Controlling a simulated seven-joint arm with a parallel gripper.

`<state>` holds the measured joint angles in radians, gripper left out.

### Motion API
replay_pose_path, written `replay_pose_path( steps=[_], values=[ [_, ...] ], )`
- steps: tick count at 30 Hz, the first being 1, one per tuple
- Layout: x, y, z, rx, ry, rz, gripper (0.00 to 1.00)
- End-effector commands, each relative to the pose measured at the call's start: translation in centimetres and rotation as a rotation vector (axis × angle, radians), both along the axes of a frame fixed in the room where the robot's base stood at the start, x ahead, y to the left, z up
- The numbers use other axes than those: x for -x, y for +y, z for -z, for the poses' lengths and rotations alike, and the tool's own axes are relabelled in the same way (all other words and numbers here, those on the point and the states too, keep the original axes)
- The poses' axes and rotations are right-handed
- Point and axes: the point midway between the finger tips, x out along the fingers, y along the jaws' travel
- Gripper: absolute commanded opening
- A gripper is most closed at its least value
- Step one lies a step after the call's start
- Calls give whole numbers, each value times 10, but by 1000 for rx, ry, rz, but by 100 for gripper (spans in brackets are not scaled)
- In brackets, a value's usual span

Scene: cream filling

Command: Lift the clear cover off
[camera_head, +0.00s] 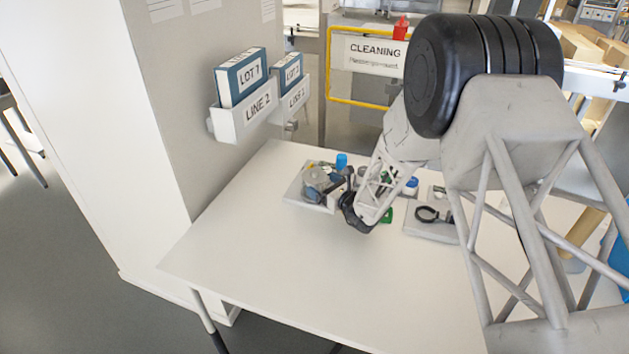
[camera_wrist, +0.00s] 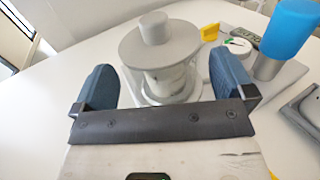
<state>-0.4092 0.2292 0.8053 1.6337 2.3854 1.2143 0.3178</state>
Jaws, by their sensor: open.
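The cover (camera_wrist: 158,44) is a pale grey, see-through-looking round lid with a wide flange and a knob on top. In the wrist view it sits upright on a short cylindrical vessel (camera_wrist: 168,82) with a round base. In the head view the cover (camera_head: 316,176) is at the left end of the tray group, partly hidden by my gripper. My gripper (camera_wrist: 160,66) is open, its two dark blue fingers apart on the left and right of the cover. In the head view my gripper (camera_head: 335,188) is beside it. Contact cannot be told.
A light tray (camera_head: 292,196) lies under the vessel. A blue cup (camera_wrist: 288,28), a yellow piece (camera_wrist: 210,32) and a small round dial-like item (camera_wrist: 238,46) are close on the right. Another tray (camera_head: 425,232) holds a black ring. The table's front left is clear.

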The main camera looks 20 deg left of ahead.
Motion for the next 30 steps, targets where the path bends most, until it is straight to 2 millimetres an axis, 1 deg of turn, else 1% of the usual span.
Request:
replay_pose_path(
  steps=[1, 6, 10, 28, 30],
  values=[
    [-2, 6, 0, 0, 0, -2, 100],
    [-12, 23, 1, 0, 0, 0, 100],
    [-15, 30, 1, 0, 0, 0, 100],
    [-16, 32, 1, 0, 0, 0, 100],
    [-16, 32, 1, 0, 0, 0, 89]
  ],
)
